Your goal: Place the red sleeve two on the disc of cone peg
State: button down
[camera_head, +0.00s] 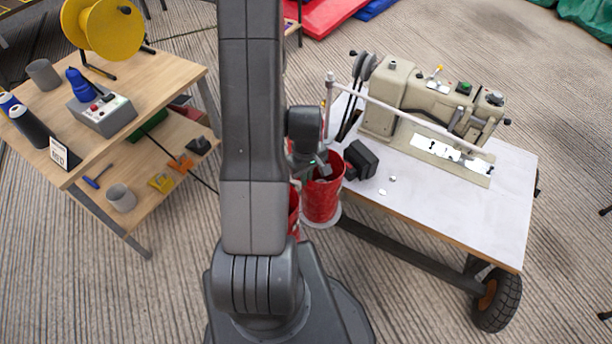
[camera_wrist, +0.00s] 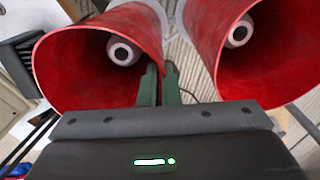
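Two red flared sleeves stand side by side. In the head view, one red sleeve (camera_head: 322,198) is beside the table over a pale disc (camera_head: 326,221); the other (camera_head: 293,212) is mostly hidden behind my arm. In the wrist view I look into the left sleeve (camera_wrist: 75,68) and the right sleeve (camera_wrist: 285,60). A round pale peg end with a dark centre shows inside each, one left (camera_wrist: 123,52), one right (camera_wrist: 240,32). My gripper (camera_wrist: 159,72) has one finger inside the left sleeve and one outside, closed on its wall. No sleeve numbers are visible.
A white-topped wheeled table (camera_head: 505,218) with a beige sewing machine (camera_head: 400,100) and a black block (camera_head: 361,158) stands close on the right. A wooden workbench (camera_head: 165,82) with a yellow reel (camera_head: 103,28) is on the left. Ribbed floor lies between.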

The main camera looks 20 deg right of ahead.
jog(key=shift+f, duration=0.1)
jog(key=c, duration=2)
grip_release()
jog(key=shift+c, duration=0.2)
jog(key=o, duration=0.4)
notch_tip(320, 180, up, 12)
jog(key=p, duration=0.2)
